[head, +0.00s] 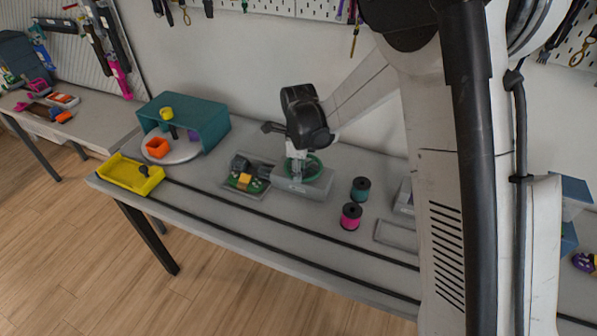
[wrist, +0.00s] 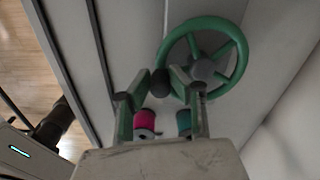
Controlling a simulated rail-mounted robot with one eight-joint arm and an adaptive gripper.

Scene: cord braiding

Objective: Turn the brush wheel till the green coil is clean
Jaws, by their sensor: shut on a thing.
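A green spoked wheel with a grey hub (wrist: 203,70) and a dark knob (wrist: 160,82) at its rim fills the upper middle of the wrist view. In the head view the wheel (head: 317,166) sits on a grey box (head: 310,190) on the bench. My gripper (wrist: 158,85) is shut on the dark knob, one finger at each side. In the head view my gripper (head: 297,178) comes down over the wheel and hides part of it. A teal-green spool (head: 361,189) stands right of the box; I cannot tell whether it is the coil.
A pink spool (head: 351,216) stands in front of the teal one. A tray (head: 230,186) with dark, yellow and green pieces lies left of the box. A teal shelter (head: 205,115), a round plate (head: 185,155) and a yellow bin (head: 130,175) are farther left. Two dark rails run along the bench front.

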